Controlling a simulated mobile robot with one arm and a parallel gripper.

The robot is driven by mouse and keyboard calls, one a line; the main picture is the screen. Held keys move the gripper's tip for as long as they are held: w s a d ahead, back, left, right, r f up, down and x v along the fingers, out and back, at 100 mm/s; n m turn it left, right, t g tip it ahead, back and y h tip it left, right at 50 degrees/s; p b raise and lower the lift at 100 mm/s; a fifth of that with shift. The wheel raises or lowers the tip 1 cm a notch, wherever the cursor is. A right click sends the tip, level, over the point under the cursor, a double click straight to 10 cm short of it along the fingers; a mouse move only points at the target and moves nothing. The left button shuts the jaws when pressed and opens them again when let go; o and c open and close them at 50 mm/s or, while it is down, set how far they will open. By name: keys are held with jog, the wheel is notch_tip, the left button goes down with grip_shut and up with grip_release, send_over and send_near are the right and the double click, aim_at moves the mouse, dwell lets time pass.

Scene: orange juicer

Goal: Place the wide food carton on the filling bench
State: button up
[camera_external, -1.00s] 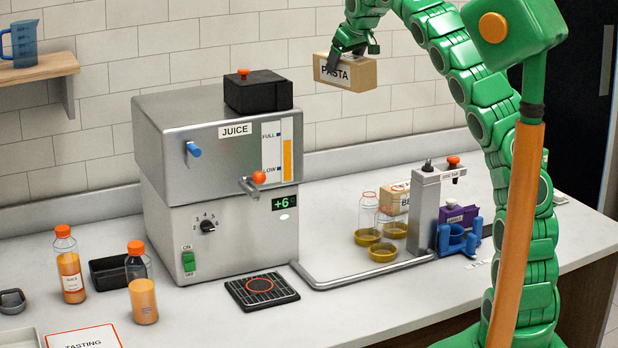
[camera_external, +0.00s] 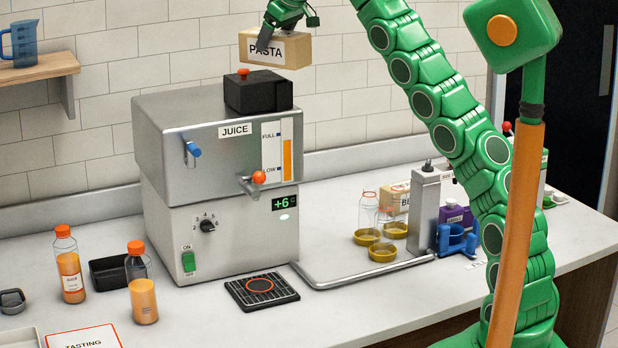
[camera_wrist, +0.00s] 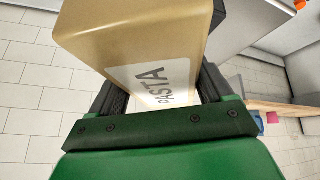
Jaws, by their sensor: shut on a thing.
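The wide food carton (camera_external: 286,50) is a tan box with a white PASTA label. It is held in the air, above and just behind the black lid block on top of the juice machine in the external view. My gripper (camera_external: 266,38) is shut on the carton from above. In the wrist view the carton (camera_wrist: 135,35) sits between the two dark fingers of my gripper (camera_wrist: 165,95), its PASTA label facing the camera. I cannot tell which surface is the filling bench; a long grey counter (camera_external: 215,320) runs below.
The steel juice machine (camera_external: 170,110) with its black top block (camera_external: 258,95) stands below the carton. Juice bottles (camera_external: 141,290) stand at the left, and a black drip grid (camera_external: 262,290) lies in front. Empty bottles (camera_external: 367,212), another carton (camera_external: 395,195) and a grey tap post (camera_external: 425,210) stand at the right.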

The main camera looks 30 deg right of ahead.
jog(key=s+a+f+n+g+y, duration=0.15)
jog(key=s+a+f, duration=0.25)
jog(key=a, duration=0.6)
jog(key=s+a+f+n+y, duration=0.1)
jog(key=s+a+f+n, duration=0.25)
jog(key=a, duration=0.65)
jog(key=s+a+f+n+g+y, duration=0.15)
jog(key=s+a+f, duration=0.3)
jog(key=a, duration=0.65)
jog(key=s+a+f+n+g, duration=0.15)
jog(key=s+a+f, duration=0.35)
jog(key=f, duration=0.5)
jog(key=s+a+f+n, duration=0.2)
jog(key=s+a+f, duration=0.1)
jog(key=s+f, duration=0.5)
jog(key=s+a+f+n+g, duration=0.15)
jog(key=s+a+f, duration=0.35)
jog(key=f, duration=0.6)
jog(key=w+a+f, duration=0.6)
jog(key=a+f, duration=0.3)
jog(key=a, duration=0.2)
jog(key=shift+w+f+n+t+y, duration=0.3)
jog(key=shift+w+f+n+t, duration=0.05)
jog(key=shift+f+t, duration=0.05)
jog(key=shift+a+f, duration=0.1)
jog(key=shift+w+a+f, duration=0.1)
jog(key=shift+w+f, duration=0.05)
jog(key=shift+f, duration=1.55)
